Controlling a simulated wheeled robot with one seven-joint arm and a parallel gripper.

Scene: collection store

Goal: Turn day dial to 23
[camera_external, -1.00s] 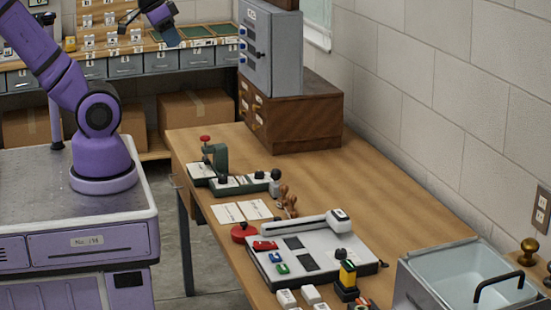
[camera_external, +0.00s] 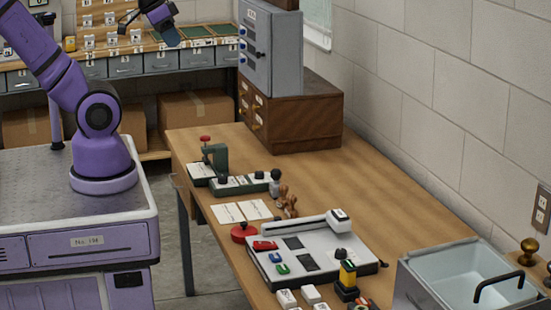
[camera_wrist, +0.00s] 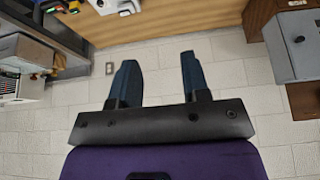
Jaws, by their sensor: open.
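A green stamping device (camera_external: 240,183) with several dark round knobs stands on the wooden table in the external view, beside a green press with a red top (camera_external: 206,139). Its markings are too small to read, so I cannot tell which knob is the day dial or what it shows. My gripper is at the top left of the external view, far from the device. In the wrist view my gripper (camera_wrist: 158,72) is open, with two dark blue fingers apart and nothing between them. I cannot make out the device in the wrist view.
On the table (camera_external: 380,190) are two white cards (camera_external: 241,211), wooden-handled stamps (camera_external: 289,203), a grey panel (camera_external: 300,255) and a clear-walled basin (camera_external: 470,270). A wooden drawer unit (camera_external: 305,120) carries a grey cabinet (camera_external: 272,55) at the back.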

